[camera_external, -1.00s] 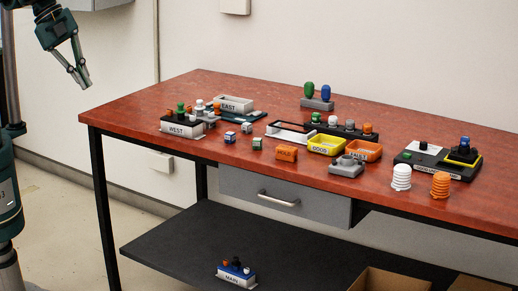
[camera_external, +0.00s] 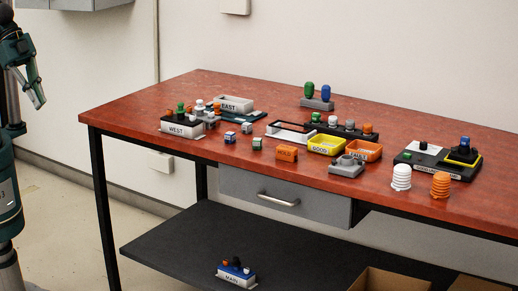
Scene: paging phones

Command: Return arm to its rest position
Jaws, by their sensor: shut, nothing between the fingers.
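My gripper (camera_external: 39,101) is at the upper left of the external view, pointing down, beside my column and left of the table. It is shut and empty, well clear of everything on the table. The red-brown table (camera_external: 215,88) stands to its right, with all of its objects apart from my gripper. Part of my arm is cut off by the left edge of the picture.
The table bears a WEST box (camera_external: 181,128), an EAST tray (camera_external: 234,104), a yellow GOOD tray (camera_external: 325,146), an orange HOLD block (camera_external: 286,153) and white (camera_external: 401,177) and orange (camera_external: 440,184) ribbed pieces. A MAIN box (camera_external: 236,274) sits on the lower shelf. Floor left of the table is free.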

